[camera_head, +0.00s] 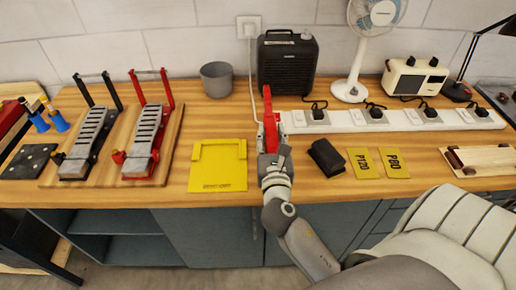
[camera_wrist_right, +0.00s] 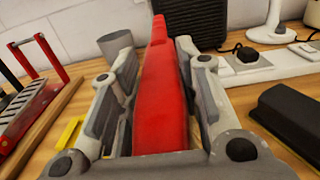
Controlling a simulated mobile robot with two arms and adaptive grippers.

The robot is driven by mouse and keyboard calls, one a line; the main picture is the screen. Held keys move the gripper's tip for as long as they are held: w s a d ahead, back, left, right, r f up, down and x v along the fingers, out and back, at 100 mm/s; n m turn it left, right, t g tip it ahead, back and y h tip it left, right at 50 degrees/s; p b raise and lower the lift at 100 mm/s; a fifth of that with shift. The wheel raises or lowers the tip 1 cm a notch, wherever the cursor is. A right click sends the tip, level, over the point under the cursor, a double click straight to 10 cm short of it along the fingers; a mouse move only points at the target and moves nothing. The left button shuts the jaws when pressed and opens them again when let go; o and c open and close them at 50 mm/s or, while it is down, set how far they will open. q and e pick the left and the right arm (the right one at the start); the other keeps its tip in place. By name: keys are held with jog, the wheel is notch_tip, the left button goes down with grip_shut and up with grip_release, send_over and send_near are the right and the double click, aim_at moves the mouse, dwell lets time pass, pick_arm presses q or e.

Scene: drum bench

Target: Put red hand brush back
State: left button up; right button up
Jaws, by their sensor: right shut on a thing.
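The red hand brush (camera_head: 269,117) is upright or nearly so in the head view, just right of the yellow mat. My right gripper (camera_head: 272,158) is shut on it. In the right wrist view the brush's red handle (camera_wrist_right: 162,100) runs between the two fingers of the right gripper (camera_wrist_right: 158,85). Its bristles are hard to make out. The yellow mat (camera_head: 218,184) with a raised U-shaped border lies on the bench left of the brush, and nothing lies on it. My left gripper is not in view.
A black heater (camera_head: 287,65) and a white power strip (camera_head: 390,121) stand behind the brush. A dark block (camera_head: 326,157) and yellow sandpaper sheets (camera_head: 378,162) lie to the right. Drum pedals (camera_head: 148,140) on a wooden board and a grey cup (camera_head: 216,79) are to the left.

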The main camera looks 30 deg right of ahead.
jog(key=w+f, duration=0.2)
jog(key=w+f+b, duration=0.1)
jog(key=w+f, duration=0.1)
jog(key=f, duration=0.1)
jog(key=shift+w+a+f, duration=0.15)
jog(key=shift+a+f, duration=0.05)
jog(key=f, duration=0.3)
jog(key=shift+w+a+f+b, duration=0.1)
jog(key=shift+w+f+b, duration=0.15)
jog(key=shift+b, duration=0.15)
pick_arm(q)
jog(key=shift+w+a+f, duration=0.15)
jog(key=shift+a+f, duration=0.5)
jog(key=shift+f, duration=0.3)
